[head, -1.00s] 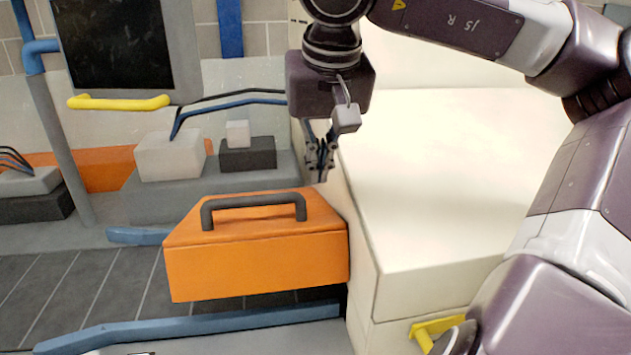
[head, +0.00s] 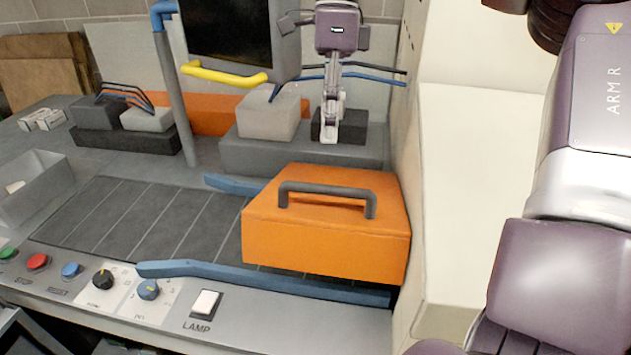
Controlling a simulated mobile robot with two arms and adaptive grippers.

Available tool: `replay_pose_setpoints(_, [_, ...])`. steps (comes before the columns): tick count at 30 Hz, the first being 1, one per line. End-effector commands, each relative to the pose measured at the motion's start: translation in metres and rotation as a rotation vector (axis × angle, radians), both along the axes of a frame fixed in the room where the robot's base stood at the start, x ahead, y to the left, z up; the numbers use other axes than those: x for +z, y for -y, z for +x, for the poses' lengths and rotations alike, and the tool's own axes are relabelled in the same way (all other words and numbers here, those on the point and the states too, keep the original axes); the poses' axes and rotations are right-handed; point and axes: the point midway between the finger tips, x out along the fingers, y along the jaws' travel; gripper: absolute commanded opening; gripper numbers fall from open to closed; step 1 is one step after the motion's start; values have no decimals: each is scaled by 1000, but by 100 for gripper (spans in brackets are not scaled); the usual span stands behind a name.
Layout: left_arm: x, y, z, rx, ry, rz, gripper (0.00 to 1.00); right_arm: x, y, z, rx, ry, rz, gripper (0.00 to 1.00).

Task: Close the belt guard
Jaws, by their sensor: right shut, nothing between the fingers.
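The belt guard (head: 325,235) is an orange box-shaped cover with a dark arched handle (head: 328,189) on its top. It sits over the right end of the dark conveyor belt (head: 140,222), beside the cream cabinet. Its lower front edge appears just above the blue front rail (head: 220,275); I cannot tell if it rests on it. My right gripper (head: 328,138) appears above and behind the guard in the head view, fingers pointing down, shut and empty, apart from the handle. It covers part of a dark block behind. My left gripper is not in view.
The cream cabinet (head: 465,200) bounds the right side. Grey boxes with cables (head: 268,115) lie behind the guard. Buttons, knobs and a lamp switch (head: 206,304) line the front panel. The belt's left part is clear.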

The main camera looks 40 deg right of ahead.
Motion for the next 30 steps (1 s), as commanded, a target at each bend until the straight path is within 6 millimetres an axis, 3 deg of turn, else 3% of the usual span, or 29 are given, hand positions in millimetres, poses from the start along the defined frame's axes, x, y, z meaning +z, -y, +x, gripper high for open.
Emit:
replay_pose_setpoints(4, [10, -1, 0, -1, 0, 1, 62, -2, -4, 12, -152, -67, 11, 0])
replay_pose_setpoints(11, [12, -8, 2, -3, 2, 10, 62, -18, -8, 10, -184, -83, 12, 0])
replay_pose_setpoints(30, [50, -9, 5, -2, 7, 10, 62, -123, -38, -16, -181, -82, 11, 0])
